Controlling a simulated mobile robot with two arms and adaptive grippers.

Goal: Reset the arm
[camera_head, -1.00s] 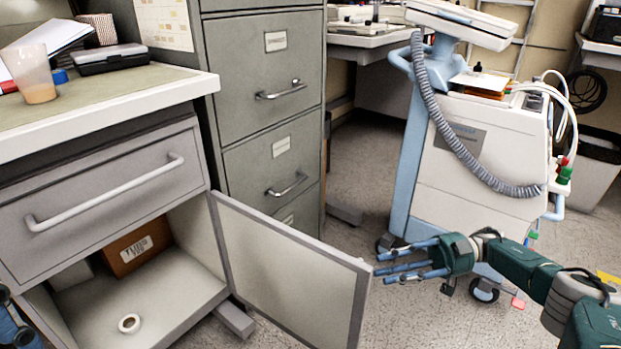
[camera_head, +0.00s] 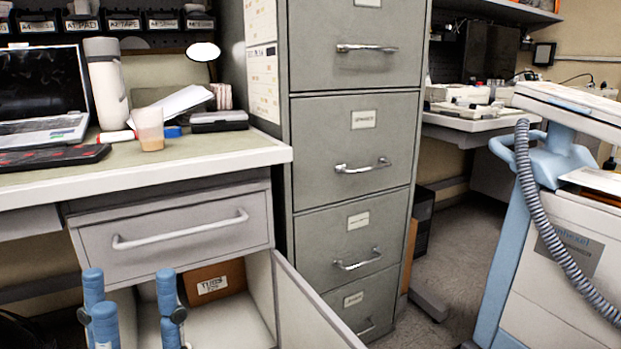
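My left gripper (camera_head: 129,290) shows at the bottom left, its blue fingers pointing up. The fingers stand apart with nothing between them, so it is open. It is in front of the open lower cabinet under the desk drawer (camera_head: 178,232). The cabinet door (camera_head: 308,315) hangs open to the right. A brown box with a white label (camera_head: 213,281) stands inside the cabinet, partly hidden by a finger. My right gripper is out of view.
The desk (camera_head: 225,150) carries a laptop (camera_head: 40,95), a white bottle (camera_head: 105,80), a cup (camera_head: 150,128) and a black case (camera_head: 219,122). A grey filing cabinet (camera_head: 352,140) stands beside it. A white-and-blue medical cart (camera_head: 550,240) is at the right. Some floor (camera_head: 455,260) is clear between.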

